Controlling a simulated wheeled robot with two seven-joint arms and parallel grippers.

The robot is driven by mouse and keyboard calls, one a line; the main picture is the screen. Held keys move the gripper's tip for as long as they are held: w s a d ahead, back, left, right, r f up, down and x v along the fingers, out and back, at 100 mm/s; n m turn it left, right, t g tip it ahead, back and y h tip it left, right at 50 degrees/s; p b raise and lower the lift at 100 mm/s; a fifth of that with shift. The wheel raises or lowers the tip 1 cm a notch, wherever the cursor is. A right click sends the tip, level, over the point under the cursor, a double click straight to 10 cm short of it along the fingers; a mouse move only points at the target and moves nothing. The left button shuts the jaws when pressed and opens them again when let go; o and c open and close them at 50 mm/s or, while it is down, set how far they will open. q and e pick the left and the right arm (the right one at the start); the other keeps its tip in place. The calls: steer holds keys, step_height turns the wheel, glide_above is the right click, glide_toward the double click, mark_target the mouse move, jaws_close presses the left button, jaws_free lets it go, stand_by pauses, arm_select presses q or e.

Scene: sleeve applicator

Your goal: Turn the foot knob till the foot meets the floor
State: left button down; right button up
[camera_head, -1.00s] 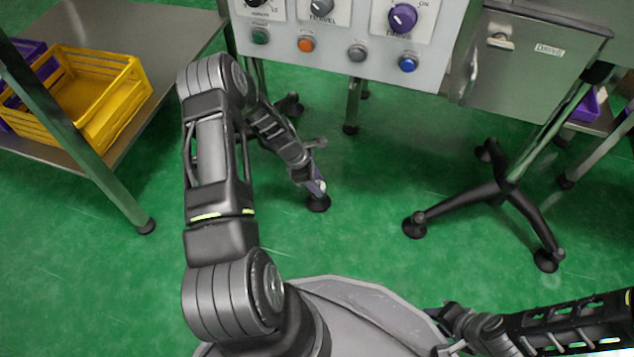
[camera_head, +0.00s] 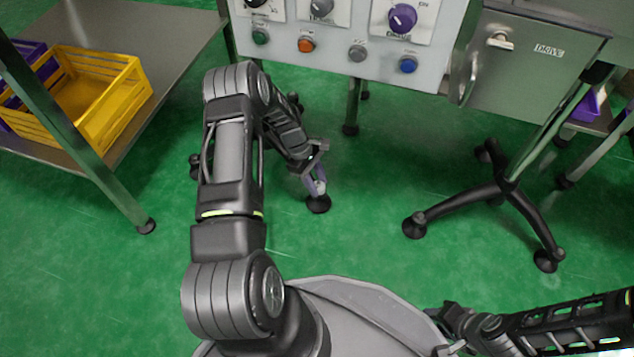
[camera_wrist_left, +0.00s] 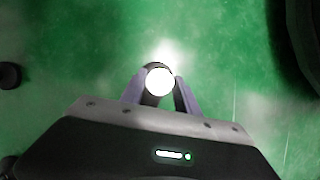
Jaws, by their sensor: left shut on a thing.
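My left gripper (camera_head: 315,186) reaches down beside the machine, low over the green floor. It is shut on the foot knob, whose round top shows bright white between the two purple-grey fingers in the left wrist view (camera_wrist_left: 160,82). The dark round foot (camera_head: 318,204) is just below the fingertips. Whether the foot touches the floor I cannot tell. The fingers hide much of the knob's sides. My right arm lies at the lower right, and its gripper (camera_head: 452,337) is small and too unclear to read.
The control panel (camera_head: 345,70) with knobs and buttons hangs above the gripper. A metal shelf (camera_head: 185,60) holding a yellow crate (camera_head: 130,105) stands at left. A black-footed stand (camera_head: 505,190) is at right. The floor between is clear.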

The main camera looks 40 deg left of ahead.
arm_select(q)
steer(key=m+g, duration=0.1)
steer(key=m, duration=0.3)
steer(key=shift+w+m+g, duration=0.2)
steer(key=shift+m+g, duration=0.1)
steer(key=shift+g, duration=0.1)
steer(key=shift+m+g+y, duration=0.35)
steer(key=shift+m+g, duration=0.05)
steer(key=shift+m, duration=0.9)
steer(key=shift+m+g+y, duration=0.35)
steer(key=shift+m+g, duration=0.05)
steer(key=shift+m, duration=0.9)
steer(key=c, duration=0.9)
jaws_free()
steer(key=shift+d, duration=0.1)
